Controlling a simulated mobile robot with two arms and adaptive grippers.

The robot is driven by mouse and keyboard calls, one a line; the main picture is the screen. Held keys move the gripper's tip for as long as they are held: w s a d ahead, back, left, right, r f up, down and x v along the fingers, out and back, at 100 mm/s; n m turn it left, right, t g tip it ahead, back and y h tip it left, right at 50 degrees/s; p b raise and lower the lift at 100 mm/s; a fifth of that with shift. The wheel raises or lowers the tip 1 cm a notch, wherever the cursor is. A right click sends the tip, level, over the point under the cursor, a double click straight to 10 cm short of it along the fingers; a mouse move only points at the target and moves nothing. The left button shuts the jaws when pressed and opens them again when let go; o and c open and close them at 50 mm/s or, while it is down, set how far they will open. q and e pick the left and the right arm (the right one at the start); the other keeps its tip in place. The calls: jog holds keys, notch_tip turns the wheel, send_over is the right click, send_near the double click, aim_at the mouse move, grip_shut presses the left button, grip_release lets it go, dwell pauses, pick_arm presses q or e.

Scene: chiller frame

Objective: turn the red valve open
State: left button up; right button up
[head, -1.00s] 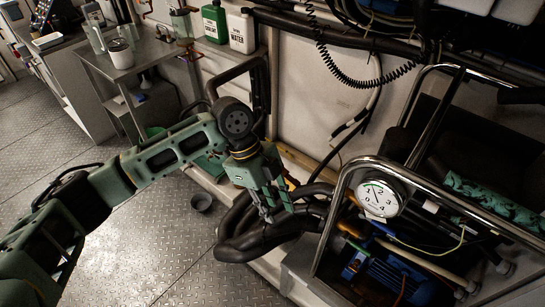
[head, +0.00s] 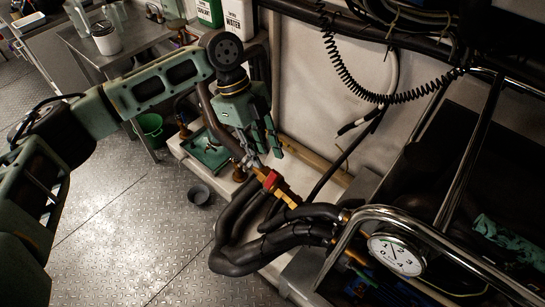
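The red valve (head: 271,181) shows as a small red handle on a brass-coloured pipe fitting, just right of the picture's middle, above thick black hoses. My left gripper (head: 267,157) is green and points down, just above and beside the red valve. Its fingers look apart, with nothing seen between them. A small gap shows between the fingertips and the red handle, though the depth is hard to judge. My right gripper is not in view.
Black hoses (head: 262,246) curve below the valve. A chrome tube frame (head: 447,238) and a round white gauge (head: 397,254) stand at right. A green tray (head: 205,150) lies left of the gripper. A dark cup (head: 198,194) sits on open metal floor.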

aim_at(270, 174)
pick_arm(q)
jog(key=x, duration=0.2)
jog(key=p+x, duration=0.1)
jog(key=x, duration=0.1)
jog(key=p+x, duration=0.1)
jog(key=x, duration=0.1)
jog(key=shift+s+d+f, duration=0.15)
jog(key=shift+s+f, duration=0.05)
jog(key=shift+s, duration=0.3)
jog(key=shift+w+f, duration=0.1)
jog(key=shift+f, duration=0.2)
jog(key=shift+d+f, duration=0.1)
jog(key=shift+f, duration=0.05)
jog(key=c, duration=0.7)
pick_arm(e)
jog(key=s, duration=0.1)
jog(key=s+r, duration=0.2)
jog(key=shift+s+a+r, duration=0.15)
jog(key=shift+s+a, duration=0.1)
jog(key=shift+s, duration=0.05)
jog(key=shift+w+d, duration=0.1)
